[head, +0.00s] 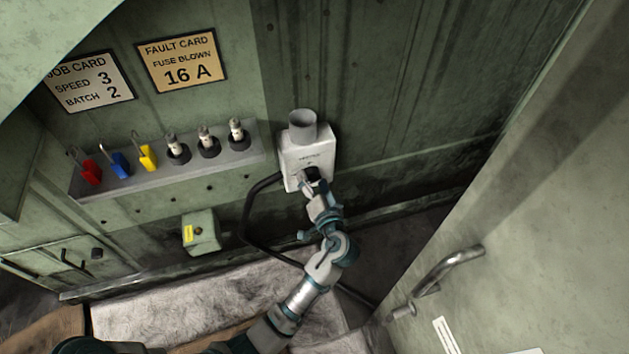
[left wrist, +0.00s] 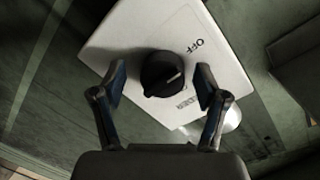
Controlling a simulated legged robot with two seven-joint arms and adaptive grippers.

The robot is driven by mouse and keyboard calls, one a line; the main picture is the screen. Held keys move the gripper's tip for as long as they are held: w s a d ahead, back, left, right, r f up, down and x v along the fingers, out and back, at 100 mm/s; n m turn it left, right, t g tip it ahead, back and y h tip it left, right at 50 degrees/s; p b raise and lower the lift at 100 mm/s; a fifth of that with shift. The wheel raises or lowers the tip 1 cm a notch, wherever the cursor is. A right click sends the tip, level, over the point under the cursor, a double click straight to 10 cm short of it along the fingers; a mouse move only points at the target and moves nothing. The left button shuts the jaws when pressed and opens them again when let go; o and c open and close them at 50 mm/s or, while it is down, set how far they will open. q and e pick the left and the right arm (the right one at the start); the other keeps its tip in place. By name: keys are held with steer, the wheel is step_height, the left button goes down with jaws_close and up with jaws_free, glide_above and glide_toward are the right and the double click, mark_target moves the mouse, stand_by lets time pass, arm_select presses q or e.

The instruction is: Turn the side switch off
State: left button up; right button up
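The side switch is a white box (head: 306,152) on the green wall, with a grey cylinder on top and a black rotary knob (head: 312,174). In the left wrist view the box (left wrist: 140,35) carries the word OFF, and the round black knob (left wrist: 163,74) has a pale pointer line that is not aimed straight at OFF. My left gripper (head: 309,183) is at the knob; in the left wrist view its open fingers (left wrist: 160,84) stand on either side of the knob with gaps. My right gripper is not in view.
A shelf (head: 160,171) to the left holds red, blue and yellow padlocks and several fuses. A small green box (head: 201,232) sits below it. A black cable (head: 250,215) loops beside the switch. A door with a metal handle (head: 446,270) stands at right.

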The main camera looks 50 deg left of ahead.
arm_select(q)
steer(key=shift+r, duration=0.1)
steer(key=shift+d, duration=0.15)
steer(key=v, duration=1.1)
steer(key=shift+s+d, duration=0.25)
steer(key=shift+d, duration=0.05)
